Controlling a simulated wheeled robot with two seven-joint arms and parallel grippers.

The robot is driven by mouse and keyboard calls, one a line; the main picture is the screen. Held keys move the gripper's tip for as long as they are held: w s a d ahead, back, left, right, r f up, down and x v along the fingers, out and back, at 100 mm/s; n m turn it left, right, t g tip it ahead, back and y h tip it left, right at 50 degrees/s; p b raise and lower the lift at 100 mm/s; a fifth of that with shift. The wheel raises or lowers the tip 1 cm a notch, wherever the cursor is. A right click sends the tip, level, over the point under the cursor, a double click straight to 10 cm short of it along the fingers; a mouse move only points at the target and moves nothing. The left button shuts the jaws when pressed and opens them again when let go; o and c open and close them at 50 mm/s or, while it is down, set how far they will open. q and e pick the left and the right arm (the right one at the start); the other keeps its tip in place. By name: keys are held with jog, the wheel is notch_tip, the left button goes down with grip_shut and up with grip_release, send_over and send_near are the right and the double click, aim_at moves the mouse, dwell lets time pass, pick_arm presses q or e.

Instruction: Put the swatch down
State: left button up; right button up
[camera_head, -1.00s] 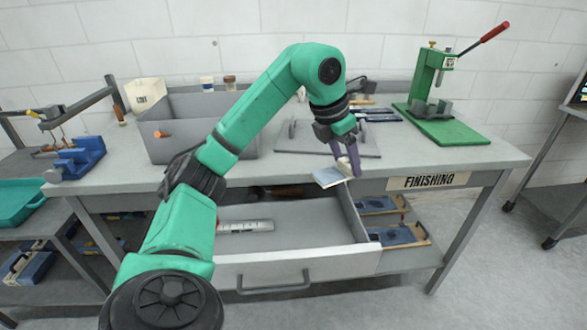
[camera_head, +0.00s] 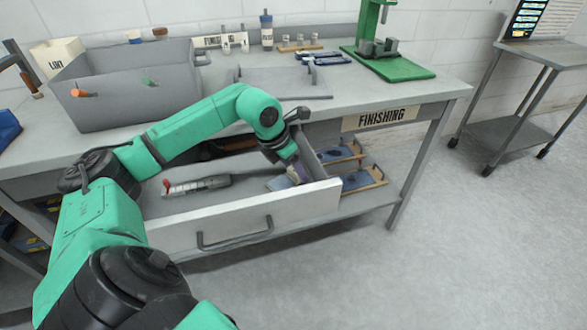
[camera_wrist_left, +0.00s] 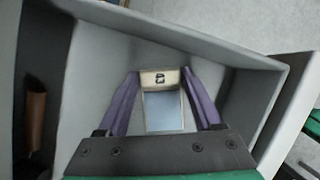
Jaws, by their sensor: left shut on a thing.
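The swatch (camera_wrist_left: 162,110) is a small card with a cream top bearing a dark mark and a blue-grey panel below. In the left wrist view it sits between the two purple fingers of my left gripper (camera_wrist_left: 161,88), which is shut on it. In the head view my left gripper (camera_head: 297,174) reaches down into the right end of the open drawer (camera_head: 265,218). The swatch shows there only as a small bluish patch (camera_head: 279,183), partly hidden by the gripper. Whether it touches the drawer floor I cannot tell. My right gripper is out of view.
A grey tool with a red and white end (camera_head: 197,186) lies in the drawer left of the gripper. A brown handle (camera_wrist_left: 35,118) shows at the left in the wrist view. Blue boards (camera_head: 361,180) lie on the shelf below. A grey bin (camera_head: 122,95) and green press (camera_head: 372,45) stand on the bench.

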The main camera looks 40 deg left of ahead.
aim_at(280, 184)
pick_arm(q)
jog(key=shift+f, duration=0.15)
jog(key=o, duration=1.3)
jog(key=shift+o, duration=0.2)
jog(key=shift+r, duration=0.2)
jog(key=shift+r, duration=0.25)
jog(key=v, duration=1.1)
jog(key=shift+s+r, duration=0.2)
